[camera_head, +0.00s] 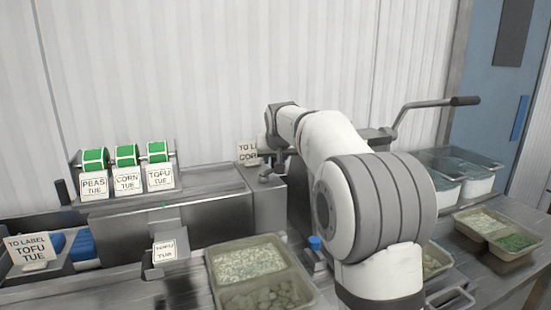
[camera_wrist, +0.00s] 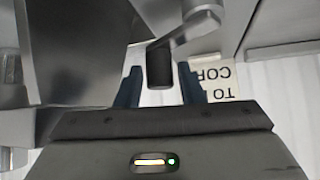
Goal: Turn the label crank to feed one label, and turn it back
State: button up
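The label machine (camera_head: 215,193) stands at the left, with three green label rolls (camera_head: 127,155) on top. Signs below the rolls read PEAS TUE, CORN TUE and TOFU TUE. A TOFU TUE label (camera_head: 164,251) shows at its front outlet. In the wrist view, the crank has a bent metal arm (camera_wrist: 186,32) and a dark handle (camera_wrist: 159,67). My gripper (camera_wrist: 160,80) is open, one finger on each side of the handle, with narrow gaps visible. Whether the fingers reach fully along it I cannot tell. In the head view the arm partly hides the crank.
A tray (camera_head: 262,272) of rice and another food sits in front of the machine. A TO LABEL TOFU TUE sign (camera_head: 30,252) stands at left. A lever with a dark grip (camera_head: 465,101) rises at right, near clear containers (camera_head: 470,175) and a filled tray (camera_head: 507,252).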

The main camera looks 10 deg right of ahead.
jog(key=c, duration=0.7)
